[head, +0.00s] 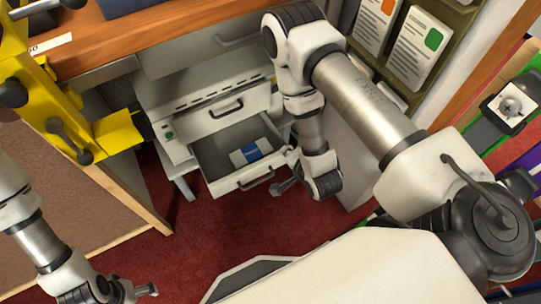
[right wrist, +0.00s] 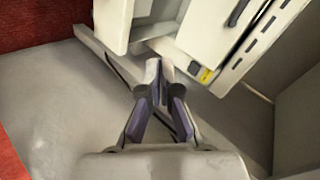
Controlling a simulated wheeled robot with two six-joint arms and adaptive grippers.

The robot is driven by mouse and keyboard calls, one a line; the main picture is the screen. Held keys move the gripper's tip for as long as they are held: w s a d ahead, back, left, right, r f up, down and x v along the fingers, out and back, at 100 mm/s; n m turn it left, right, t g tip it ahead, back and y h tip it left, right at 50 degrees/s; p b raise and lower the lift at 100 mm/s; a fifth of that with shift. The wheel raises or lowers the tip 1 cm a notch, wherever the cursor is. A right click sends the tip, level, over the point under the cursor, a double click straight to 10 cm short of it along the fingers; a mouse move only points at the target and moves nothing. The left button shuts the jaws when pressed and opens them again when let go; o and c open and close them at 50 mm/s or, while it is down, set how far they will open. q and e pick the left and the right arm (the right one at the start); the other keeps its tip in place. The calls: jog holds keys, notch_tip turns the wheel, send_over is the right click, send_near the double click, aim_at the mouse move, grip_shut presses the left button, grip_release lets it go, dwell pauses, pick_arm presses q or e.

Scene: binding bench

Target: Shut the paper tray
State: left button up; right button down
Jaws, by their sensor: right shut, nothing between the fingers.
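The paper tray (head: 226,185) is a white drawer pulled out of the printer (head: 190,118), with a dark handle on its front. A white and blue paper pack (head: 251,152) lies inside it. My right gripper (head: 276,189) is shut and empty, just right of the tray's front and handle. In the right wrist view its fingertips (right wrist: 159,72) are together, close to the white printer (right wrist: 240,45) parts; I cannot tell whether they touch. My left gripper (head: 149,290) is low at the left, far from the tray; its fingers are too small to read.
A wooden bench (head: 180,35) spans above the printer. A yellow machine (head: 60,90) stands at the left by a brown panel (head: 85,190). A rack with cards (head: 418,45) hangs at the right. Red carpet (head: 190,235) is clear in front of the tray.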

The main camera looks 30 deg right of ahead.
jog(key=s+a+f+m+t, duration=0.2)
jog(key=s+a+f+m, duration=0.15)
jog(key=s+f, duration=0.45)
jog(key=b, duration=1.6)
send_near(266, 164)
jog(key=s+f, duration=0.2)
jog(key=shift+y, duration=0.4)
jog(key=w, duration=0.2)
jog(key=w+b, duration=0.1)
jog(key=w, duration=0.1)
jog(key=w+f, duration=0.1)
jog(key=w, duration=0.2)
jog(key=shift+w+d+b, duration=0.1)
jog(key=shift+d+b, duration=0.2)
jog(key=shift+w, duration=0.35)
jog(key=shift+r, duration=0.1)
